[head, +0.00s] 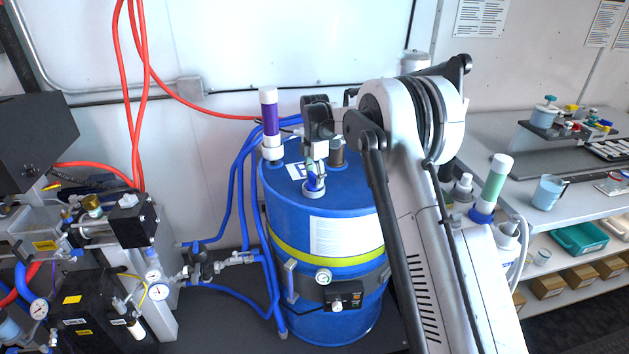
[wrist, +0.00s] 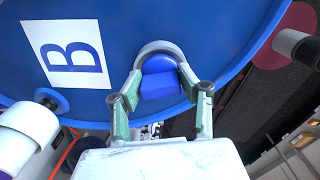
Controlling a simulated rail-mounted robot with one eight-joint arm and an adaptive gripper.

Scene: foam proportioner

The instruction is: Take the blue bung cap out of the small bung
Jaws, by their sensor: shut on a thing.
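The blue bung cap (wrist: 160,86) has a raised blocky grip and sits within the pale ring of the small bung (wrist: 152,46) on top of the blue drum. My gripper (wrist: 160,76) is shut on the cap, with one green-grey finger on each side of it. In the head view my gripper (head: 315,168) points down at the drum top, and the cap (head: 314,184) shows between the fingers, over the grey bung ring (head: 313,194). I cannot tell whether the cap is lifted from its seat.
The blue drum (head: 290,218) has a white "B" label (wrist: 68,52) on top. A purple-and-white cylinder (head: 269,115) stands at its left rim. Machinery with gauges (head: 158,291) is at the left. A bench (head: 510,150) with containers is at the right.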

